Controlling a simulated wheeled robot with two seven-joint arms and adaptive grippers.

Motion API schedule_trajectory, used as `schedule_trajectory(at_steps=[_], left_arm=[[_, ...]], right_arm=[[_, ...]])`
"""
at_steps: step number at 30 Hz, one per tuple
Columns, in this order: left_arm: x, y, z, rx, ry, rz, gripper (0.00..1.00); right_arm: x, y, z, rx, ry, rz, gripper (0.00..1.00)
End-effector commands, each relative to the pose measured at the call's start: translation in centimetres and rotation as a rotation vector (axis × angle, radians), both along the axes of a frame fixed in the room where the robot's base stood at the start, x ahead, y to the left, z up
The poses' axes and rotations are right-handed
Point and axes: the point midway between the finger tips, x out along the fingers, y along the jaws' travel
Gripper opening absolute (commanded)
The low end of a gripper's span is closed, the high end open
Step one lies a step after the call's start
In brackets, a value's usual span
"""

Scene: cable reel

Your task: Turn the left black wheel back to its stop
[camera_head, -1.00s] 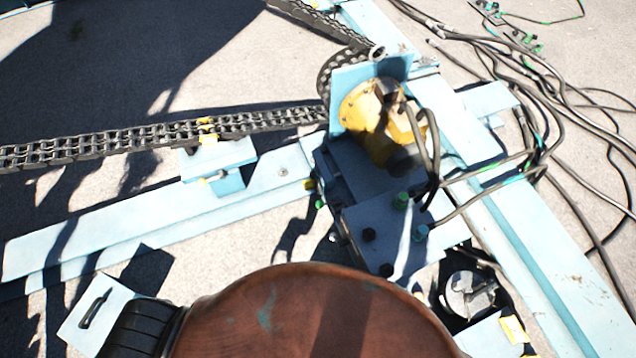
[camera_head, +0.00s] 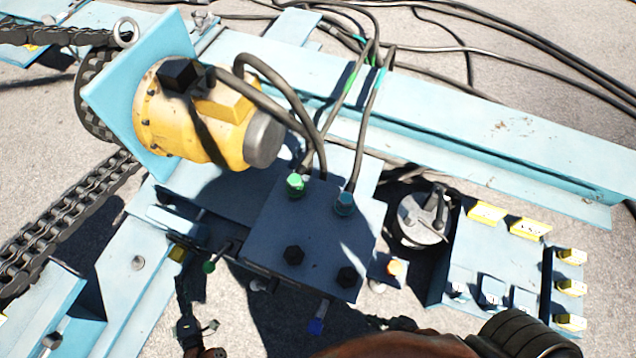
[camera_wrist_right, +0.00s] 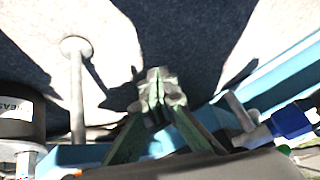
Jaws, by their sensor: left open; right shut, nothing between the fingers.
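Two black knob-like wheels stand on the dark blue valve block (camera_head: 270,225) in the head view. The left black wheel (camera_head: 293,255) is left of and slightly above the right black wheel (camera_head: 346,277). My left gripper (camera_head: 194,328) is small and partly in shadow at the bottom edge, below and left of the block, open and apart from the wheels. My right gripper (camera_wrist_right: 157,92) shows in the right wrist view with its green fingers shut and nothing between them. A marking for the wheel's stop is not visible.
A yellow motor (camera_head: 200,115) and hoses rise behind the block. A green cap (camera_head: 296,184), a teal cap (camera_head: 344,203) and a blue knob (camera_head: 317,322) sit near the wheels. A round metal fitting (camera_head: 422,215) and a labelled box (camera_head: 490,255) stand right.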

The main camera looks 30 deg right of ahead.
Motion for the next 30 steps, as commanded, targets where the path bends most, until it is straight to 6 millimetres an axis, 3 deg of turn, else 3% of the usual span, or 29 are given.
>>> schedule_trajectory(at_steps=[1, 8, 21, 30], left_arm=[[0.8, -0.6, -1.3, -0.052, -0.010, 0.002, 0.55], [3.1, -1.6, 0.4, -0.186, -0.064, 0.011, 0.55], [8.9, -2.7, 0.5, -0.193, -0.068, 0.013, 0.55], [10.7, -3.0, 0.8, -0.192, -0.068, 0.012, 0.55]], right_arm=[[0.1, 0.3, -0.7, 0.010, 0.002, -0.003, 0.00], [1.5, 0.9, 0.8, 0.032, -0.030, -0.009, 0.00], [1.2, 0.4, -1.6, 0.020, -0.141, 0.006, 0.00], [1.1, 0.3, -2.0, 0.021, -0.185, 0.013, 0.00]])
